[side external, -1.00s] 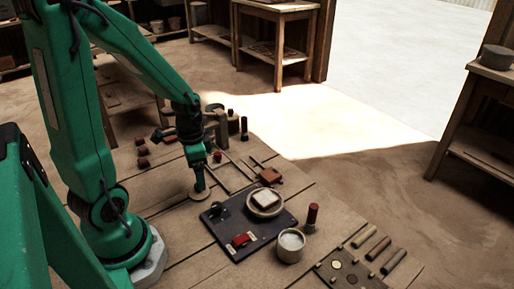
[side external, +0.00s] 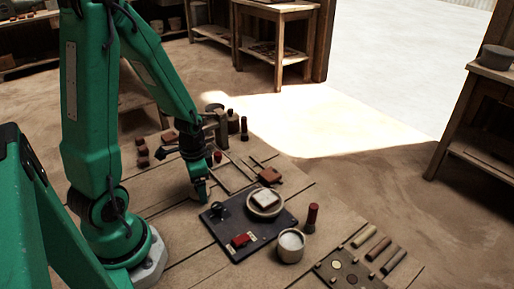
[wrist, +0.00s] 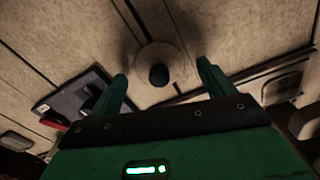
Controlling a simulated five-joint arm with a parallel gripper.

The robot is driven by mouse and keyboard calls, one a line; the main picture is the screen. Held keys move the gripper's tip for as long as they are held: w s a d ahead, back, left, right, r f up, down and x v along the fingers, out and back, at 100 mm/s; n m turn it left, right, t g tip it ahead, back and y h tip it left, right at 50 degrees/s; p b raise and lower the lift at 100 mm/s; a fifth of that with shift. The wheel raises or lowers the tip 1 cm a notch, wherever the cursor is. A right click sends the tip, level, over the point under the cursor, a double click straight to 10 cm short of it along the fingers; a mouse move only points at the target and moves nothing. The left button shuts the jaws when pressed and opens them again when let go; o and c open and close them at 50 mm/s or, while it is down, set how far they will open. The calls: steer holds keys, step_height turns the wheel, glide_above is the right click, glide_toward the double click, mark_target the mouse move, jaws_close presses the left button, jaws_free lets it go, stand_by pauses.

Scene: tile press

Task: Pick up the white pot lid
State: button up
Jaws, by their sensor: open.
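The pot lid, a pale round disc (wrist: 150,56) with a dark knob (wrist: 159,75), lies on the wooden planks in the wrist view. My gripper (wrist: 162,72) is open. Its two green fingers stand on either side of the knob, apart from it in the picture. In the side external view my gripper (side external: 203,197) is low over the planks, left of the dark board, and hides most or all of the lid there.
A dark board (side external: 235,245) lies to the right, with a round pale dish (side external: 279,209) and a red block (side external: 241,240) on it. Bare planks lie in front.

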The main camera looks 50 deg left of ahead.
steer(key=shift+f, duration=0.45)
steer(key=c, duration=1.1)
